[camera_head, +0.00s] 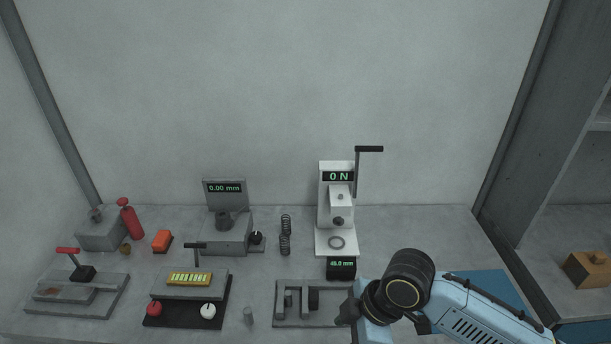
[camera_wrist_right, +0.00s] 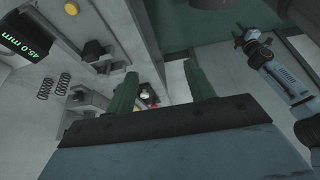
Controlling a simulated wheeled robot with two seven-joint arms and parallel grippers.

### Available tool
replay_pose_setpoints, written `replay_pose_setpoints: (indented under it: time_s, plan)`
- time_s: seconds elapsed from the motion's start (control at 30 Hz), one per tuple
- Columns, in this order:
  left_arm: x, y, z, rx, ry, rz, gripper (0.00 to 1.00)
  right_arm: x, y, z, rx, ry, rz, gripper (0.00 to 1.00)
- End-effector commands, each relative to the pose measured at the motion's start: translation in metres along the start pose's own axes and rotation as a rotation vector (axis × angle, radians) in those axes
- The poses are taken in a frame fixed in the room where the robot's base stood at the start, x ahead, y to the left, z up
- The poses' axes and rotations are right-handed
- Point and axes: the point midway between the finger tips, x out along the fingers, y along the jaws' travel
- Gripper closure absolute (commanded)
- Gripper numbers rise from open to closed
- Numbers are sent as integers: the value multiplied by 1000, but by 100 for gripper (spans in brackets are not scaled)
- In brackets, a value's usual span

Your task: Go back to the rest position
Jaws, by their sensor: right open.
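My right arm reaches in from the lower right of the head view. Its gripper (camera_head: 349,309) hangs over the front of the bench, beside the grey slotted fixture (camera_head: 290,318), and partly hides that fixture's right end. In the right wrist view the gripper's two dark green fingers (camera_wrist_right: 163,88) stand apart with nothing between them. My left arm does not show in the head view. A blue-grey arm that looks like my left one (camera_wrist_right: 275,70) shows at the right of the wrist view, too small to read its jaws.
A white press (camera_head: 336,205) reading 0 N stands behind, with a 45.0 mm display (camera_head: 341,267) before it. Two springs (camera_head: 285,235), a 0.00 mm gauge (camera_head: 224,215) and a yellow-topped fixture (camera_head: 188,279) stand left. A blue mat (camera_head: 490,290) lies right. A shelf (camera_head: 570,215) is far right.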

Motion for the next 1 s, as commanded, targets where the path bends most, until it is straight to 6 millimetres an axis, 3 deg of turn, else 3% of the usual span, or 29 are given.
replay_pose_setpoints:
  time_s: [0.17,0.33,0.47,0.67,1.0]
  plan:
    - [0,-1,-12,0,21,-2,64,5,-15,-10,71,40,33,46]
    - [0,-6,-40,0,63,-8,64,7,-29,-16,175,77,79,46]
    - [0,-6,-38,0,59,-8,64,5,-42,-13,314,106,132,46]
    - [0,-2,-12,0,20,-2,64,-6,-67,23,664,106,257,46]
    - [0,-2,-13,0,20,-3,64,-31,-114,106,1109,-19,428,46]
